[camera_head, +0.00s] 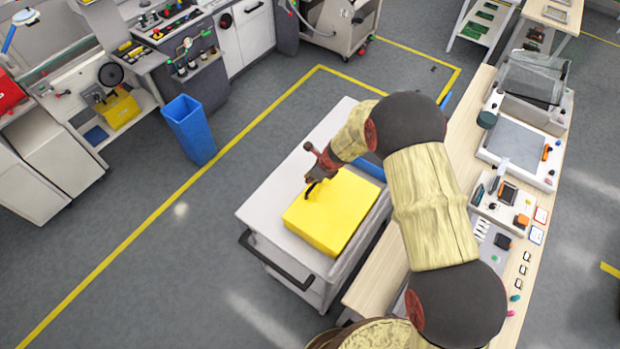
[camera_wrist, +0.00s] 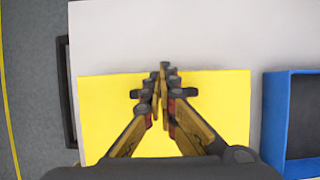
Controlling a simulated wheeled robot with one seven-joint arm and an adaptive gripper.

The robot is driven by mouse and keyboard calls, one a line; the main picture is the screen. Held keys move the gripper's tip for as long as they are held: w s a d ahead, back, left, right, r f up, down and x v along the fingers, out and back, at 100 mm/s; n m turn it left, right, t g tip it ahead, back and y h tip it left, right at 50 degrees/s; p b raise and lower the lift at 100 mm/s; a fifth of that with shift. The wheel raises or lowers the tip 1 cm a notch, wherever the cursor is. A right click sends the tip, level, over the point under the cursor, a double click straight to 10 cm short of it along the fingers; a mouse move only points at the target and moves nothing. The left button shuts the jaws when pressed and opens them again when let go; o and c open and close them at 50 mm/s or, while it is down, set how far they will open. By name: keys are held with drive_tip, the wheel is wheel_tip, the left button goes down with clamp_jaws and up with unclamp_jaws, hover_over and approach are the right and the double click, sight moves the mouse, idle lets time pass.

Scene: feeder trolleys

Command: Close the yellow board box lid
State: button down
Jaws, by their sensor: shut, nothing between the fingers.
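The yellow board box (camera_head: 335,215) sits on the white top of a trolley. Its top shows as a flat, unbroken yellow surface, with no raised lid or opening visible. In the wrist view the yellow top (camera_wrist: 100,105) fills the lower middle. My gripper (camera_head: 311,188) is over the box near its upper left edge, pointing down. In the wrist view its fingertips (camera_wrist: 163,82) are together at the box's far edge, with nothing between them. I cannot tell whether they touch the box. My gripper and wrist hide part of the box top.
The trolley top (camera_head: 285,190) is bare beside the box. A blue open box (camera_wrist: 275,120) stands right of the yellow box, mostly hidden by my arm in the head view. A wooden workbench (camera_head: 380,282) with equipment is to the right. A blue bin (camera_head: 190,130) stands on the floor at left.

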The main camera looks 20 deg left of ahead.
drive_tip(key=v, duration=1.2)
